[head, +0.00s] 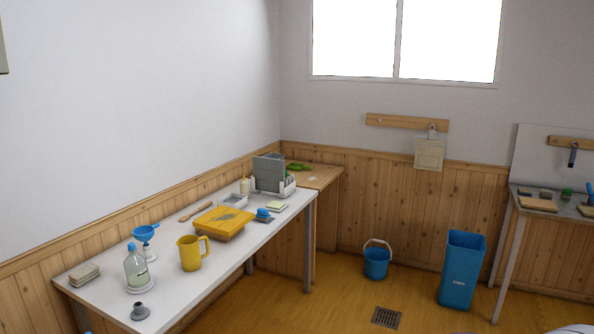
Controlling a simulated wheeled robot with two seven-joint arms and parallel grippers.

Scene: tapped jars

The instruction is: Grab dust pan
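A cream, flat, square-bodied thing with a short grey handle, which looks like the dust pan (430,153), hangs on the back wall from a wooden rail (406,122). It hangs below the window, handle up, partly in front of the wood panelling's top edge. Neither of my grippers shows in the head view, and nothing is seen touching the pan.
A long white table (170,294) along the left wall holds a yellow jug (191,253), a bottle (137,267) and a yellow-topped box (222,221). A blue bucket (376,262) and blue bin (461,270) stand on the floor below the rail. A metal table (511,207) stands right. Floor near the drain (386,317) is clear.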

